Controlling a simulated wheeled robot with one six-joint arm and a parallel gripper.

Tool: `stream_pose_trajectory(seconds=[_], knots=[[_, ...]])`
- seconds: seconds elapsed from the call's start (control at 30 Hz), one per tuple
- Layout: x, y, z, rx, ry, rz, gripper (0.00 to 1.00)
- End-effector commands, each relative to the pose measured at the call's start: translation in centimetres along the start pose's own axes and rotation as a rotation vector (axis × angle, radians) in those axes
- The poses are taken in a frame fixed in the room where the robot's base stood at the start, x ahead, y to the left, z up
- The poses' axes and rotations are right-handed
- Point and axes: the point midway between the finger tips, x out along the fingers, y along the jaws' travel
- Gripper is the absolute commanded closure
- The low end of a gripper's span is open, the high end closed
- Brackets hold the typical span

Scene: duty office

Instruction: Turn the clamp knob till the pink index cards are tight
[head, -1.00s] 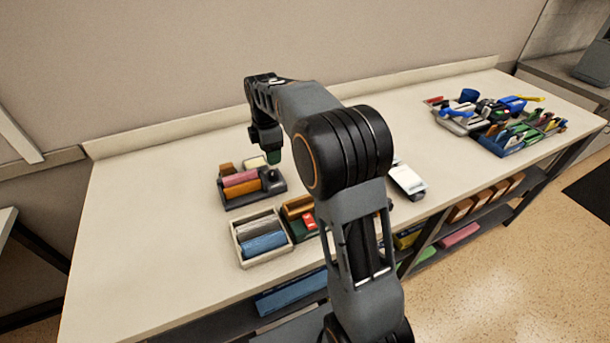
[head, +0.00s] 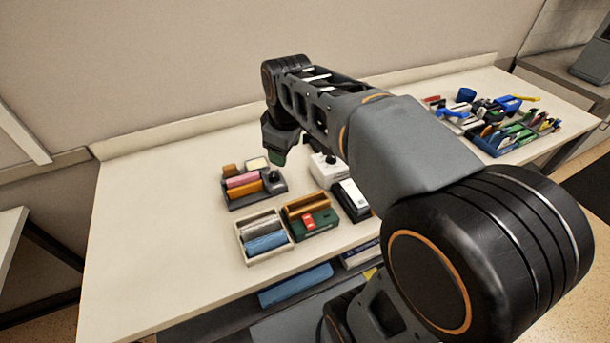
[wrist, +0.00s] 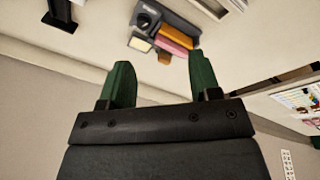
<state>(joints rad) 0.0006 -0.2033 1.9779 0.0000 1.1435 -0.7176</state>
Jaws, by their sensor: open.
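The pink index cards (head: 243,180) stand in a dark grey clamp holder (head: 240,203) beside orange cards (head: 245,188). The clamp knob (head: 274,176) is black and sits at the holder's right end. In the wrist view the pink cards (wrist: 171,46) and the dark round knob (wrist: 144,20) show beyond the fingers. My gripper (wrist: 160,62) is open, with green fingers apart and nothing between them. In the head view my gripper (head: 278,155) is above the table, behind the knob in the picture and apart from it.
A light tray (head: 240,246) with grey and blue blocks and a green holder (head: 322,228) stand in front. A white device (head: 326,170) is to the right. Cluttered trays with tools fill the far right. The table's left side is clear.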

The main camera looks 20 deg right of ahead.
Motion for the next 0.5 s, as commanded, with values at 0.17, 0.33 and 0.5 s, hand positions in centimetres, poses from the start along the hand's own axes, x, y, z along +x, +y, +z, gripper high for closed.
stream_pose_trajectory(seconds=[0.17,0.33,0.5], knots=[[-1.5,-2.3,2.6,0.218,0.049,0.034,0.43],[-1.8,-4.2,4.7,0.407,0.096,0.053,0.43],[-1.7,-5.6,6.3,0.556,0.135,0.063,0.43]])
